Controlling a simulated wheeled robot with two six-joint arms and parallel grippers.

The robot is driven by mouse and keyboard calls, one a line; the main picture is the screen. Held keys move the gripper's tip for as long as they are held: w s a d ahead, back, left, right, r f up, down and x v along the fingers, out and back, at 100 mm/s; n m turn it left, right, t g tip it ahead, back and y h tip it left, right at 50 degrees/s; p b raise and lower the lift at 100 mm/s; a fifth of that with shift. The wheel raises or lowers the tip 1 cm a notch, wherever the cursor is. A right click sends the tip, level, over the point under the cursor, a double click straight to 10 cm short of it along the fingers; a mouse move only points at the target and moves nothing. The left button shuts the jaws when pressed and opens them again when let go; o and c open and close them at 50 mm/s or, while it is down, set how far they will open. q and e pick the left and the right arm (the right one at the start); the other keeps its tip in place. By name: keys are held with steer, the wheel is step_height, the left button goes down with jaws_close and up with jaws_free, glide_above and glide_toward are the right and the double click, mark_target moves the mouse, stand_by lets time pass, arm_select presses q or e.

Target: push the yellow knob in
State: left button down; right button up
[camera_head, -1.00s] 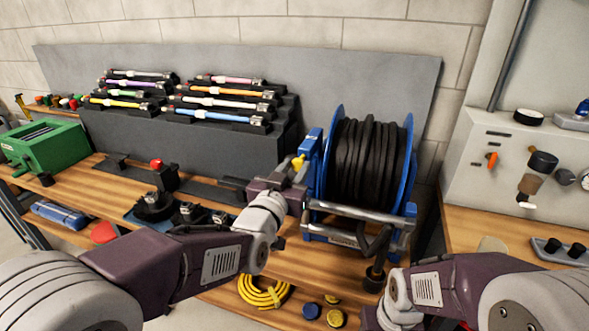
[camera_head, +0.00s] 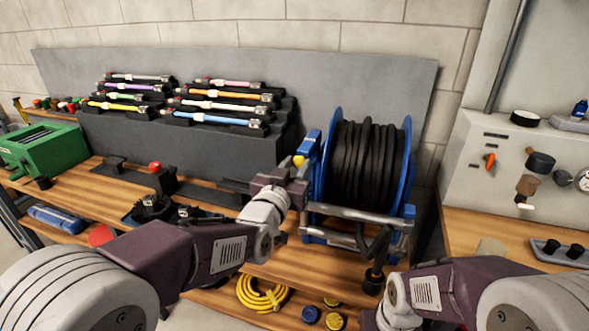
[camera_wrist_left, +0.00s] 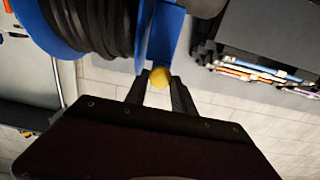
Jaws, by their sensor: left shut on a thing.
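The yellow knob (camera_head: 298,161) sits on the blue frame at the left side of the hose reel (camera_head: 365,165). In the left wrist view the knob (camera_wrist_left: 160,76) shows between the two dark fingertips, in front of a blue upright. My left gripper (camera_head: 299,170) is at the knob and shut on it. The fingers partly cover the knob, and how far in it sits cannot be told. My right arm comes in at the lower right, but its fingers are out of the frame.
The black hose end (camera_head: 373,280) hangs in front of the reel. A coiled yellow hose (camera_head: 262,293) lies on the lower shelf. A green machine (camera_head: 42,150) is at the far left.

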arm_select(q)
steer(key=c, duration=1.3)
jaws_free()
steer(key=shift+r, duration=0.1)
steer(key=shift+c, duration=0.2)
steer(key=shift+o, duration=1.3)
steer(key=shift+w, duration=0.2)
steer(key=v, duration=0.9)
